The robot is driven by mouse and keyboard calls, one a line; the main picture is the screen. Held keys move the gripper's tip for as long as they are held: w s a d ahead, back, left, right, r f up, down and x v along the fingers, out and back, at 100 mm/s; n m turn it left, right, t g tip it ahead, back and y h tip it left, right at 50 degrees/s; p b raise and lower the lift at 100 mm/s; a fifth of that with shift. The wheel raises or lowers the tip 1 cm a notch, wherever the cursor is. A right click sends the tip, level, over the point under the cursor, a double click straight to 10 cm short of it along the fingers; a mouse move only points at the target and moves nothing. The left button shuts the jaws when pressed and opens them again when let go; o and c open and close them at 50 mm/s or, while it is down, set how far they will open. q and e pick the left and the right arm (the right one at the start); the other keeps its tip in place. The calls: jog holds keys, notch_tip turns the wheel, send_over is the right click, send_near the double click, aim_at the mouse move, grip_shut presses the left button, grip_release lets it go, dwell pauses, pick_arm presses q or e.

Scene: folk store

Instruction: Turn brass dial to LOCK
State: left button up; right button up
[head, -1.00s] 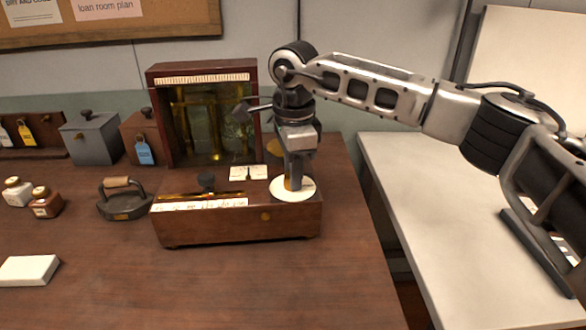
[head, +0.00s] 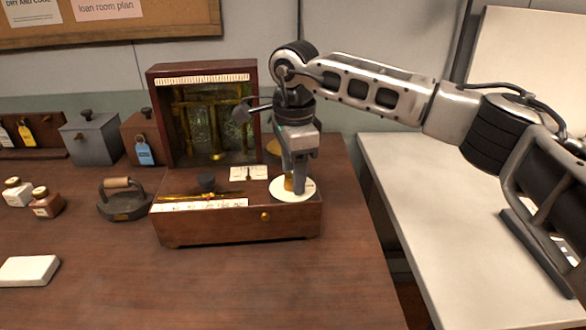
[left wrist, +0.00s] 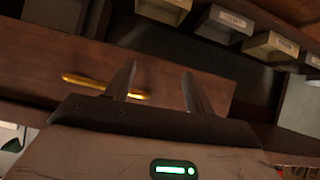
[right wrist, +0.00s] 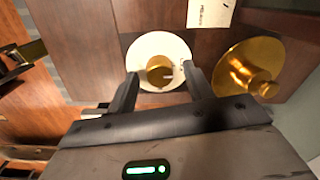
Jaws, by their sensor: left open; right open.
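The brass dial (head: 289,184) is a round knob on a white disc (head: 279,194), on the right end of the top of a low wooden box (head: 240,226). In the right wrist view the brass knob (right wrist: 160,73) lies between the fingertips, with the white disc (right wrist: 150,45) around it. Lettering on the disc is too small to read. My right gripper (head: 295,188) points down over the dial, fingers open on either side of the knob; contact cannot be told. My left gripper (left wrist: 160,75) is open and empty, and out of the head view.
A glass-fronted wooden case (head: 205,75) stands behind the box. A black iron (head: 122,200), small jars (head: 46,203) and a white block (head: 28,270) are to the left. A brass round piece (right wrist: 250,70) is near the dial. The front table is clear.

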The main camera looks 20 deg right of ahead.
notch_tip(320, 180, up, 16)
jog(key=shift+s, duration=0.35)
dwell(0.5)
